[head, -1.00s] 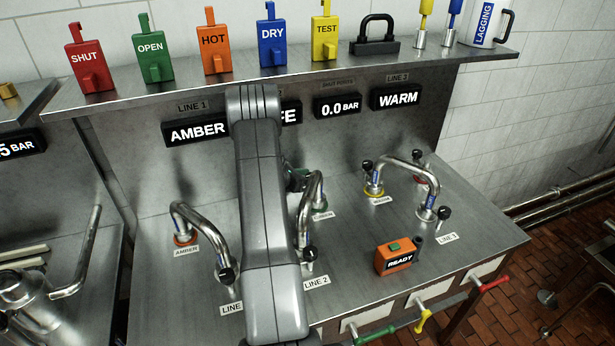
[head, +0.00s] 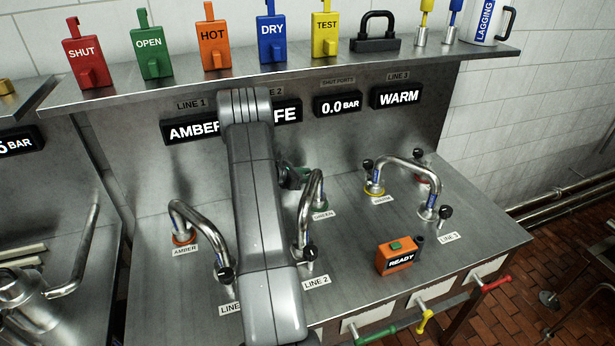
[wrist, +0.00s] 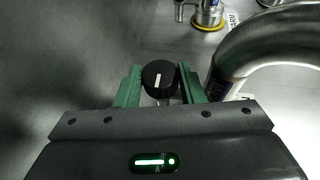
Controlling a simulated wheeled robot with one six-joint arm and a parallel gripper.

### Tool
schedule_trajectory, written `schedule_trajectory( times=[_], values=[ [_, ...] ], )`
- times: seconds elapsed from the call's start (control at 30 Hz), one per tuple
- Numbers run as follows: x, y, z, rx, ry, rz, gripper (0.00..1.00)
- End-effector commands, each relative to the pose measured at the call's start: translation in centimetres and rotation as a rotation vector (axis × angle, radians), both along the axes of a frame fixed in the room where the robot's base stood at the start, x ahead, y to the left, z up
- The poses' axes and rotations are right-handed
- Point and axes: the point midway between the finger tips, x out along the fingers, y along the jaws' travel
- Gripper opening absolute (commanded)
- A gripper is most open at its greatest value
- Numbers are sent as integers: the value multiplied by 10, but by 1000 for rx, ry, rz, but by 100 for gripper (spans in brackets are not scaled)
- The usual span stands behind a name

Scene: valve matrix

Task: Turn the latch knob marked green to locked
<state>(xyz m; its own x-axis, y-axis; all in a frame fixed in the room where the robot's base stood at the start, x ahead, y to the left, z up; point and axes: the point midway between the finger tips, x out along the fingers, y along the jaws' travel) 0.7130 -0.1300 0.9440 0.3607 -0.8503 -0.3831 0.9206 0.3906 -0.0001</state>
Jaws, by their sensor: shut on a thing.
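In the wrist view, a black round latch knob (wrist: 158,74) with a white pointer line sits between the green fingers of my gripper (wrist: 158,80). The line runs nearly straight up and down in that picture. My gripper is shut on the knob, one finger at each side. In the head view, only a dark green part of my gripper (head: 292,178) shows behind the bent pipe (head: 311,215). My arm covers much of the area, and the knob is hidden there. The port labelled GREEN (head: 320,206) has a green ring at the pipe's far end.
The bent pipe stands close right of my gripper, also in the wrist view (wrist: 265,48). Another pipe (head: 190,215) is left of my arm. A pipe (head: 410,165) by WARM and an orange READY box (head: 397,258) are to the right. A shelf (head: 330,68) with tags runs behind.

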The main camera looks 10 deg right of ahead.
Motion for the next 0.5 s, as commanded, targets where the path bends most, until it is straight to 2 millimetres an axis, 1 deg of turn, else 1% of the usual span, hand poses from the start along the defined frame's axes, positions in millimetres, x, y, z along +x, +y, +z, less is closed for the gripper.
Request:
schedule_trajectory(
  times=[0.03, 0.07, 0.37, 0.5],
  values=[
    [0, 0, 1, -1, -1, 0, 39],
    [0, 0, 1, -1, -1, 0, 45],
    [0, 1, 1, 0, 0, 1, 45],
    [-4, 11, 4, 0, -1, 3, 45]
  ],
)
